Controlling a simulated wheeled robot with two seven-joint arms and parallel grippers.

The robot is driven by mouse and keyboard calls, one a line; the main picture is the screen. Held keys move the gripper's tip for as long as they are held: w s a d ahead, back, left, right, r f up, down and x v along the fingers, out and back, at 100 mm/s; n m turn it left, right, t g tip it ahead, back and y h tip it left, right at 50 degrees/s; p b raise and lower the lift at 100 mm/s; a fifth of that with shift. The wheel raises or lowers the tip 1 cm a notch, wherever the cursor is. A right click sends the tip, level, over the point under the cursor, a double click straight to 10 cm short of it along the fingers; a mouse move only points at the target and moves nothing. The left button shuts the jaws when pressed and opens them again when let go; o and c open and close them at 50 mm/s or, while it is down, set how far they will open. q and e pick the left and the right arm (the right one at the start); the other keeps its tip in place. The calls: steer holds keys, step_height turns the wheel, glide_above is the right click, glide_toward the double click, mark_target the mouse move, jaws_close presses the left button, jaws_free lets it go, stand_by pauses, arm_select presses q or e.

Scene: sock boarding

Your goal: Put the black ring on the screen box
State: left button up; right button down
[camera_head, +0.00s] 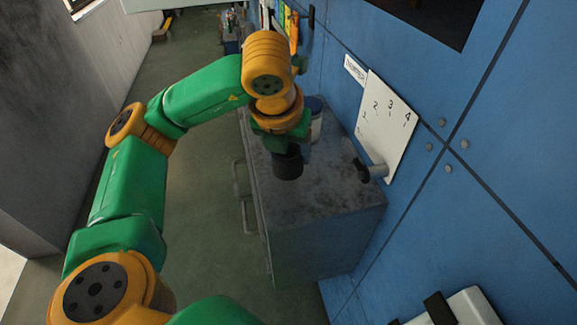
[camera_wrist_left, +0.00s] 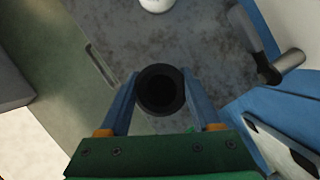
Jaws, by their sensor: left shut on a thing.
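My left gripper (camera_head: 283,142) is shut on the black ring (camera_head: 288,163), a short dark cylinder held above the grey cabinet top. In the left wrist view the ring (camera_wrist_left: 160,90) sits between the two blue fingers of my left gripper (camera_wrist_left: 160,76), with its round dark opening facing the camera. No thing is clearly recognisable as the screen box. A white box with black parts (camera_head: 474,305) shows partly at the lower right of the head view. A dark screen-like panel (camera_head: 430,15) is cut off at the upper right. My right gripper is not in view.
The grey cabinet (camera_head: 325,240) stands against the blue wall (camera_head: 500,160). A white board numbered 1 to 4 (camera_head: 392,135) and a pale peg with a dark end (camera_head: 376,171) are at its right. A white, blue-lidded container (camera_head: 315,112) stands behind the ring. Green floor (camera_head: 200,245) is open at left.

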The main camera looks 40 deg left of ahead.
mark_target(287, 164)
arm_select(q)
step_height(287, 164, down, 3)
steer(key=shift+s+a+r+p, duration=0.1)
steer(key=shift+r+p, duration=0.1)
steer(key=shift+p, duration=0.55)
steer(key=shift+a+f, duration=0.1)
steer(key=shift+f, duration=0.15)
steer(key=shift+f+b, duration=0.15)
steer(key=shift+b, duration=0.2)
steer(key=o, duration=1.4)
